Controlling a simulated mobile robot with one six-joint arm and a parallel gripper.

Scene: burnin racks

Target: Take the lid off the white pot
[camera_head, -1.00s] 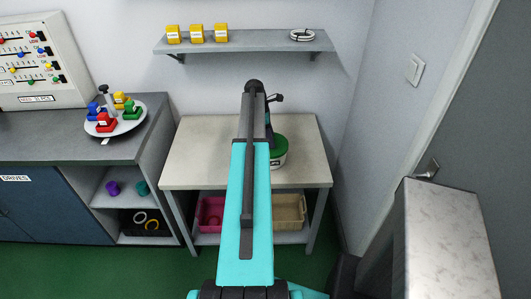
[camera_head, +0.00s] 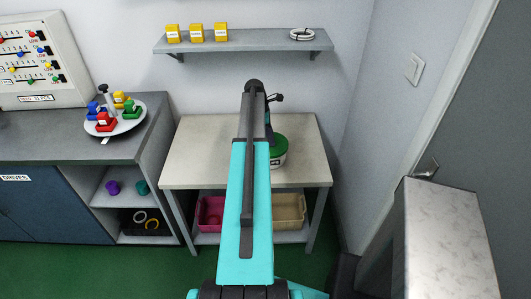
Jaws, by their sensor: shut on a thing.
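The white pot (camera_head: 280,163) stands on the light-topped table, partly hidden behind my arm. Its green lid (camera_head: 280,146) sits on top of it, and I see no gap between lid and pot. My gripper (camera_head: 270,133) points down at the lid from the far end of my arm. Only a dark sliver of it shows beside the arm. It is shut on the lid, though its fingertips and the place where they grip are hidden.
The table top (camera_head: 195,165) is clear on the left. Below it are a pink bin (camera_head: 210,213) and a tan bin (camera_head: 290,211). A wall shelf (camera_head: 265,41) hangs above. A round tray (camera_head: 135,118) with coloured pieces sits on the left bench.

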